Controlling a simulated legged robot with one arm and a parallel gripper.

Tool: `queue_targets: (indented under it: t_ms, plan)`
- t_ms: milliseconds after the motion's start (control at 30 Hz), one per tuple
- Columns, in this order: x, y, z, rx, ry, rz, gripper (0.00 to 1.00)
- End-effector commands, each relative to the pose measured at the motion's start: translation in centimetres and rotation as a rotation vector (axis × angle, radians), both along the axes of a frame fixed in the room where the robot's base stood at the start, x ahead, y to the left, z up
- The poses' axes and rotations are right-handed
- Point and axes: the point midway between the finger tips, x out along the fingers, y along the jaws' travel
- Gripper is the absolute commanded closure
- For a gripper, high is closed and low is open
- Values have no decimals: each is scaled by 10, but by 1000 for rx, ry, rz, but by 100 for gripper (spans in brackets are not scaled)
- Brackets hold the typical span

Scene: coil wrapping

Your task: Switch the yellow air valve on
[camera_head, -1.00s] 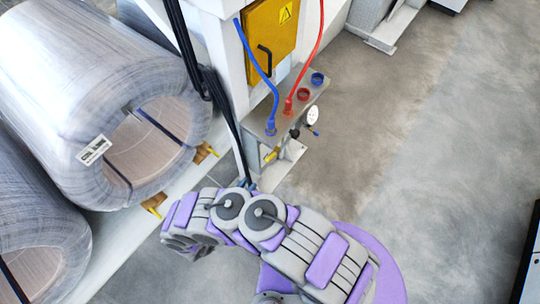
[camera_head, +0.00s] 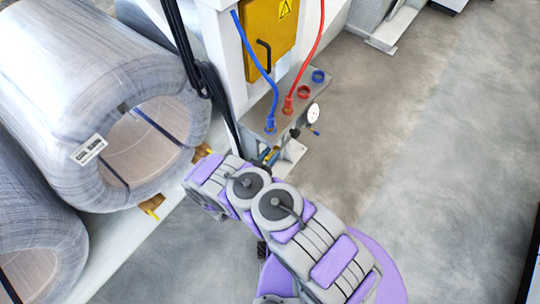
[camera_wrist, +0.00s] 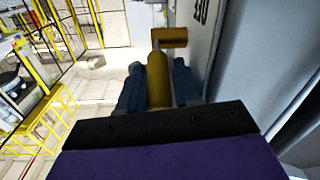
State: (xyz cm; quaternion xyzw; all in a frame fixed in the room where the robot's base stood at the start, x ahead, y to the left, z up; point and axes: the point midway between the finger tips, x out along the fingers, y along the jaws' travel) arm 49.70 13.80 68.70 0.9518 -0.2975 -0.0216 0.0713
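The yellow air valve (camera_head: 271,155) is at the lower front of the grey metal box (camera_head: 262,142) in the head view, partly hidden by my arm. In the wrist view, the yellow valve handle (camera_wrist: 158,78) stands between the two blue-grey fingers of my gripper (camera_wrist: 159,88), with a yellow crosspiece (camera_wrist: 170,38) beyond their tips. One finger is on each side of the handle. The fingers are apart; whether either touches the handle is unclear. My gripper is mostly hidden behind the arm in the head view.
Blue (camera_head: 258,58) and red (camera_head: 309,55) hoses run to the box. A round gauge (camera_head: 313,113) is beside the valve. Wrapped coils (camera_head: 75,80) lie at left, and a yellow cabinet (camera_head: 263,30) is above. The floor at right is clear.

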Motion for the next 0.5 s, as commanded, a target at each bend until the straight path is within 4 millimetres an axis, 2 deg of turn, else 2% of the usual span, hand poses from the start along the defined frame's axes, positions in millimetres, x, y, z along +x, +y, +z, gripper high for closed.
queue_targets:
  t_ms: [300, 500]
  plan:
    - [2, -1, 0, 0, 0, 2, 67]
    - [2, 0, 0, 1, 0, 2, 86]
